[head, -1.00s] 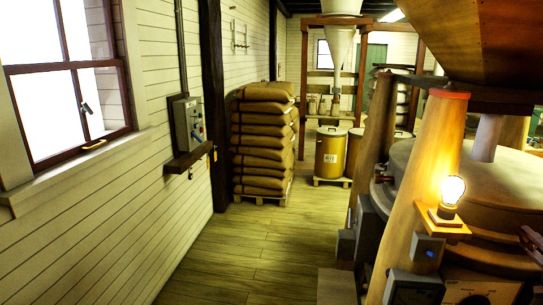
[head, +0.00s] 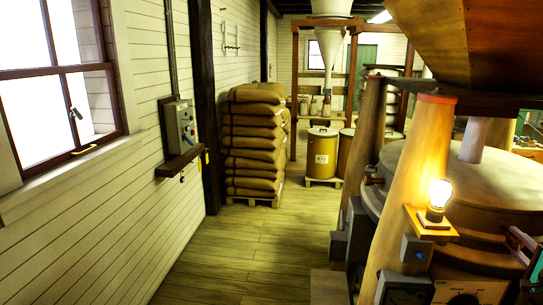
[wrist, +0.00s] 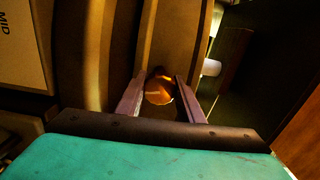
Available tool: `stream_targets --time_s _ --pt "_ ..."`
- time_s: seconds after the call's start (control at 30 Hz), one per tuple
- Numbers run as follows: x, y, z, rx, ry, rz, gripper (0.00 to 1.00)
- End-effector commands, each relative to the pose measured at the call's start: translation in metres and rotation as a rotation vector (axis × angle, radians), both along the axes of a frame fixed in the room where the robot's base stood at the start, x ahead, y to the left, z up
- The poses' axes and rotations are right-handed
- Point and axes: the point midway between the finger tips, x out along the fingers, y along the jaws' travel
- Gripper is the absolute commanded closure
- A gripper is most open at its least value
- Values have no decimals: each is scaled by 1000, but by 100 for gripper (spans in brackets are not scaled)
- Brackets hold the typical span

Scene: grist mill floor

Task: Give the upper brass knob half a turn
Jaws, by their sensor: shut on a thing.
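A round, shiny brass knob (wrist: 158,93) sits between the fingers of my gripper (wrist: 163,86) in the wrist view, against a brown curved surface. The gripper is shut on it, one finger on each side. The wrist view does not show whether this is the upper knob, as no second knob is clear there. In the head view only a part of my gripper shows at the right edge, beside the millstone housing (head: 420,185); the knob cannot be made out there.
A pale plate marked MID (wrist: 18,45) is left of the knob, and a white peg (wrist: 211,67) is to its right. A lit bulb (head: 439,193) stands on a bracket on the wooden post (head: 415,160). Stacked sacks (head: 254,145) stand by the wall; the floor (head: 235,260) between is clear.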

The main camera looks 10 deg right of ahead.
Motion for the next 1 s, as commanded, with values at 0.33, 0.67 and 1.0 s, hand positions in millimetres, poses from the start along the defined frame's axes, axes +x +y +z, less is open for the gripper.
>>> stream_targets --time_s 0.33,0.67,1.0 --pt "0 0 1 137 -45 0 98" --pt "0 0 -1 163 -53 0 98" --pt "0 0 0 163 -53 0 48"
